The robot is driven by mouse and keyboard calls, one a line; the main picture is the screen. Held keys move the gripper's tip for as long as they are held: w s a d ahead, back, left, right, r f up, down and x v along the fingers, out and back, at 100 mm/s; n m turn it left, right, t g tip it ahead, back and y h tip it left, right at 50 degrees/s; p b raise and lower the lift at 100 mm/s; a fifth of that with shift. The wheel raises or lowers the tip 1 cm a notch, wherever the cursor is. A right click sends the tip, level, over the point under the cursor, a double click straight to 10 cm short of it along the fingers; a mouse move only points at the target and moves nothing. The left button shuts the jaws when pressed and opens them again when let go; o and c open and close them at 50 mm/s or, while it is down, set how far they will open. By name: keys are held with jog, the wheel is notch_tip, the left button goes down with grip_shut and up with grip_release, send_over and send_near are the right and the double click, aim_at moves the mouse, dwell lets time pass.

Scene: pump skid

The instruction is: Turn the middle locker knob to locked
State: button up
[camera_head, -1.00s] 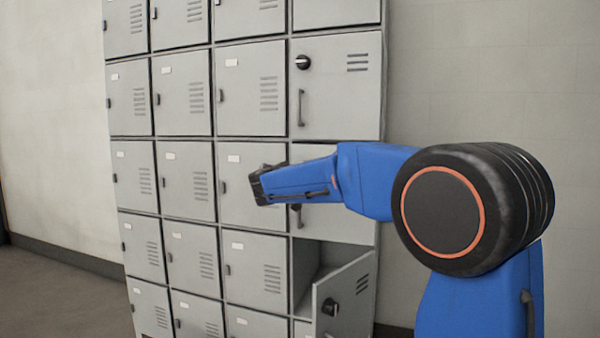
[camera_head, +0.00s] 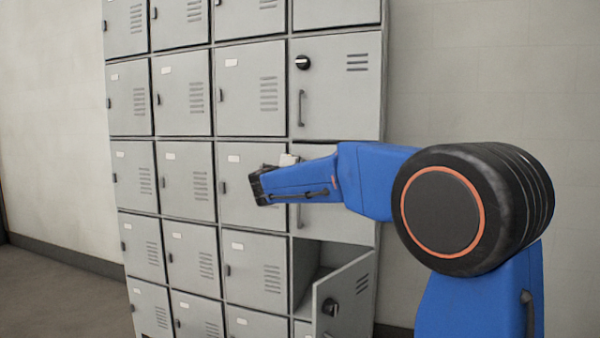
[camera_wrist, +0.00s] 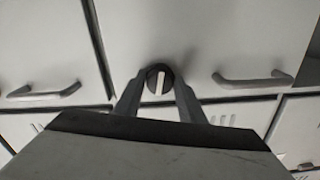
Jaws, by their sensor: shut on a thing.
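The middle locker door (camera_head: 338,221) in the right column is shut and partly hidden behind my arm in the head view. Its knob is hidden there. In the wrist view the round black knob (camera_wrist: 152,75) shows with a white pointer mark, nearly upright in the picture with a slight tilt. My gripper (camera_wrist: 160,88) has a finger on each side of the knob and is shut on it. The door's grey bar handle (camera_wrist: 252,80) lies to the right of the knob. In the head view my gripper's fingers are hidden by the arm.
The upper locker door (camera_head: 340,90) is shut, with its own black knob (camera_head: 303,62) and handle (camera_head: 301,108). The lower locker door (camera_head: 343,300) stands open, swung outward below my arm. Shut lockers fill the columns to the left. Bare wall lies to the right.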

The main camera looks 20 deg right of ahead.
jog(key=shift+n, duration=1.1)
jog(key=o, duration=1)
jog(key=shift+o, duration=0.2)
jog(key=v, duration=1.7)
jog(key=shift+s+a, duration=0.15)
